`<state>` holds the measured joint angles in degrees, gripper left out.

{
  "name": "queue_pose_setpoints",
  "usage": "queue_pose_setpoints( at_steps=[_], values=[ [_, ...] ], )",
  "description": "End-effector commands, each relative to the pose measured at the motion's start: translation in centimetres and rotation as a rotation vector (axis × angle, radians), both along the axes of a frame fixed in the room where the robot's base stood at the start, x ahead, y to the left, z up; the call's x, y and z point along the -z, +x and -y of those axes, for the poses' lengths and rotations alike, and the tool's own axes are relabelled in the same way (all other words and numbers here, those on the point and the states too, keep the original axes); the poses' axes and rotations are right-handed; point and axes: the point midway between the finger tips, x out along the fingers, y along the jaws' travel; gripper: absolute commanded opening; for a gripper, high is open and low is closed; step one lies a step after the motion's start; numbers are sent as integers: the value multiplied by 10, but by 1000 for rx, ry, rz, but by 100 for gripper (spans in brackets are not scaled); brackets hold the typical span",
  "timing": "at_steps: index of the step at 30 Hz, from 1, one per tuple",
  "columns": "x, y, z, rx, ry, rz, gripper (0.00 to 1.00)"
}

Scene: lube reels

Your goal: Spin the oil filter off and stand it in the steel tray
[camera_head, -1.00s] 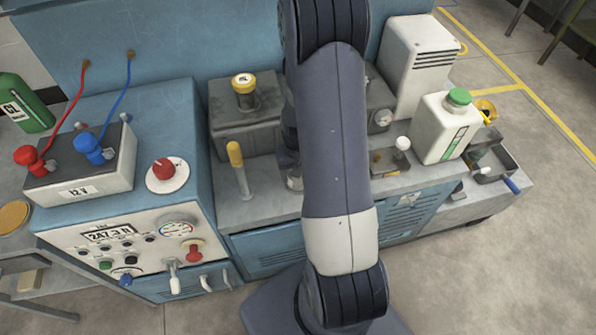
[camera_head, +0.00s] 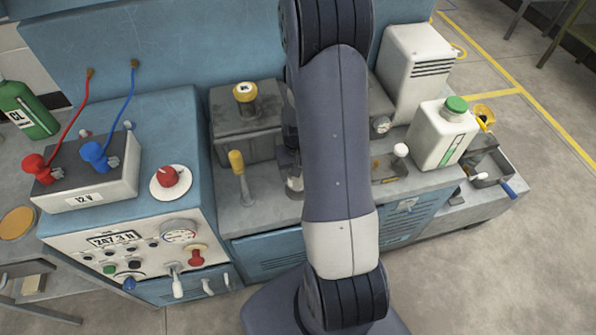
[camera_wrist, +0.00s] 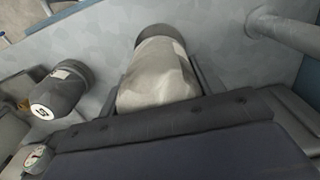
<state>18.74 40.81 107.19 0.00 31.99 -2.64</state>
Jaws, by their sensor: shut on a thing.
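The oil filter appears as a pale, off-white cylinder with a dark grey far end (camera_wrist: 162,78) in the wrist view. It sits between the fingers of my gripper (camera_wrist: 160,92), which is shut on it. In the head view, my arm hides most of the gripper. A grey metal tray (camera_head: 505,181) with a blue-handled tool stands at the bench's right end, apart from my gripper.
A white jug with a green cap (camera_head: 440,138) stands beside the tray. A yellow-handled lever (camera_head: 238,168) rises left of my arm. A grey block with a yellow cap (camera_head: 248,125) stands behind it.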

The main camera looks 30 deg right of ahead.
Motion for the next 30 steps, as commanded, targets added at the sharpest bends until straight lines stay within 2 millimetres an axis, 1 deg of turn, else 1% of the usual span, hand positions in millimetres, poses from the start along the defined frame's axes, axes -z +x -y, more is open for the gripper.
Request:
queue_pose_setpoints(
  at_steps=[1,3,11,14,23,26,30],
  values=[
    [-9,1,0,0,-1,2,31],
    [-17,0,0,0,-1,2,31],
    [-41,0,0,0,-1,2,31],
    [-44,0,0,0,0,1,31],
    [-43,0,0,0,0,1,31],
    [-47,0,0,0,0,1,31],
    [-59,0,0,0,0,1,31]
  ],
)
